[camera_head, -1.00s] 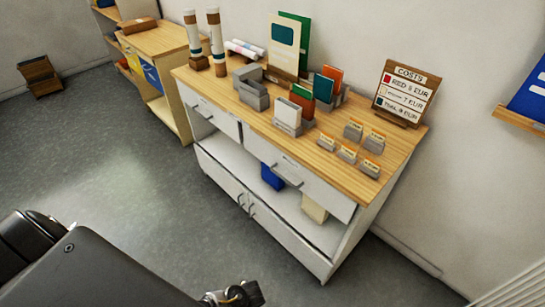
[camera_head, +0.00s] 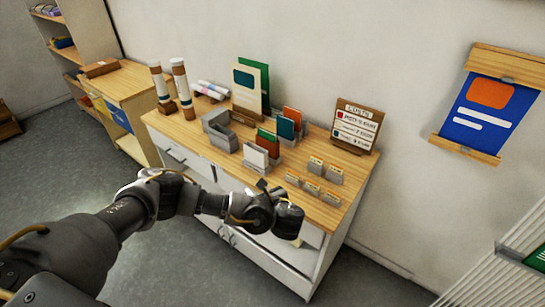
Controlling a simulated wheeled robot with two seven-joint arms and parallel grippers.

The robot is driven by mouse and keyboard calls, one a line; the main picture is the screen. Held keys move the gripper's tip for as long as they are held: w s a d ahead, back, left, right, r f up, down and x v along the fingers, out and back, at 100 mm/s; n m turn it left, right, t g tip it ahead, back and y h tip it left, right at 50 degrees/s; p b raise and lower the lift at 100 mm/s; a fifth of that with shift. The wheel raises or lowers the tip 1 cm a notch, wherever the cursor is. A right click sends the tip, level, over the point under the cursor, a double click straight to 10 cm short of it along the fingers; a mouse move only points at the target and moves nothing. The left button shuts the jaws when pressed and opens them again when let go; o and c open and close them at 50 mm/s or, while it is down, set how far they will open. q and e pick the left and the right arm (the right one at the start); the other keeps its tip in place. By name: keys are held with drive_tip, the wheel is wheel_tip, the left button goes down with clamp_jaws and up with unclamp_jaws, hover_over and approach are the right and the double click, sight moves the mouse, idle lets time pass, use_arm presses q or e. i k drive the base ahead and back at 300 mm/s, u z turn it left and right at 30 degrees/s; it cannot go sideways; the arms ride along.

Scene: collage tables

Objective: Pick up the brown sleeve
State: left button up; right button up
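A rust-brown card-like piece (camera_head: 270,146), which looks most like the brown sleeve, stands in a small grey holder on the wooden cabinet top. A white piece (camera_head: 255,156) is in front of it and a green edge shows behind it, so it is partly hidden. My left arm comes in from the left. My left gripper (camera_head: 286,218) is at the front edge of the cabinet top, below and to the right of the brown piece and apart from it. Its fingers are not clear enough to tell open from shut. My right gripper is not in view.
Teal (camera_head: 286,128) and orange (camera_head: 293,116) pieces stand just behind. An empty-looking grey tray (camera_head: 220,134) is to the left. Several small labelled holders (camera_head: 312,189) are to the right, near my gripper. A costs sign (camera_head: 357,125) and two upright tubes (camera_head: 181,85) stand farther back.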

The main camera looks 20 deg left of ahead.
sight(274, 149)
drive_tip(key=z, duration=0.55)
drive_tip(key=k, duration=0.6)
drive_tip(key=z, duration=0.7)
drive_tip(key=i, duration=1.75)
drive_tip(key=u, duration=1.45)
drive_tip(key=i, duration=0.65)
drive_tip(key=u, duration=0.6)
